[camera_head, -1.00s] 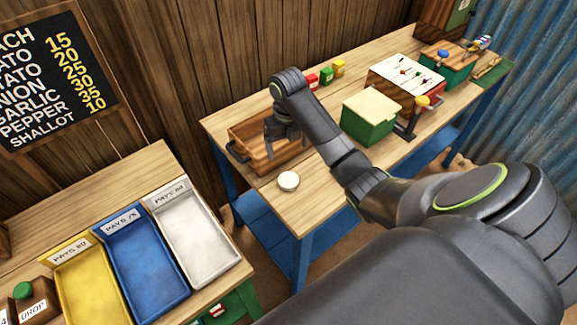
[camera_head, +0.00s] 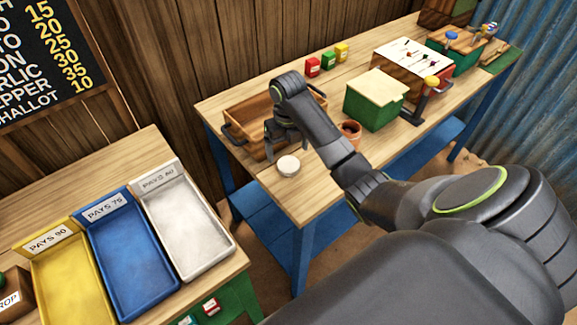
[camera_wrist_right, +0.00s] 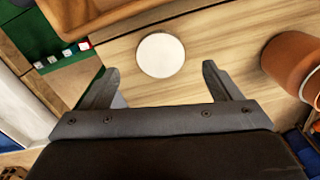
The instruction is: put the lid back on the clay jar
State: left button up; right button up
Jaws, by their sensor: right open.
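The pale round lid (camera_head: 288,165) lies flat on the wooden table near its front left corner. It also shows in the right wrist view (camera_wrist_right: 160,55). The clay jar (camera_head: 351,130) stands on the table to the right, partly hidden behind my right arm. In the right wrist view the jar (camera_wrist_right: 287,58) is at the right edge, cut off by the frame. My right gripper (camera_head: 286,147) is just behind the lid in the head view. In the wrist view its open fingers (camera_wrist_right: 161,70) point toward the lid, with nothing held between them. My left gripper is not in view.
A wooden crate (camera_head: 234,133) with dark handles stands just behind my right gripper. A green box (camera_head: 374,105) stands beyond the jar. Small red, green and yellow boxes (camera_head: 328,60) stand at the back. Coloured trays (camera_head: 136,262) sit on a separate front-left table.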

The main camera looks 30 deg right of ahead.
aim_at(289, 164)
jog(key=shift+f, duration=0.1)
jog(key=f, duration=0.5)
jog(key=shift+s+p, duration=0.2)
jog(key=shift+p, duration=0.15)
jog(key=c, duration=1)
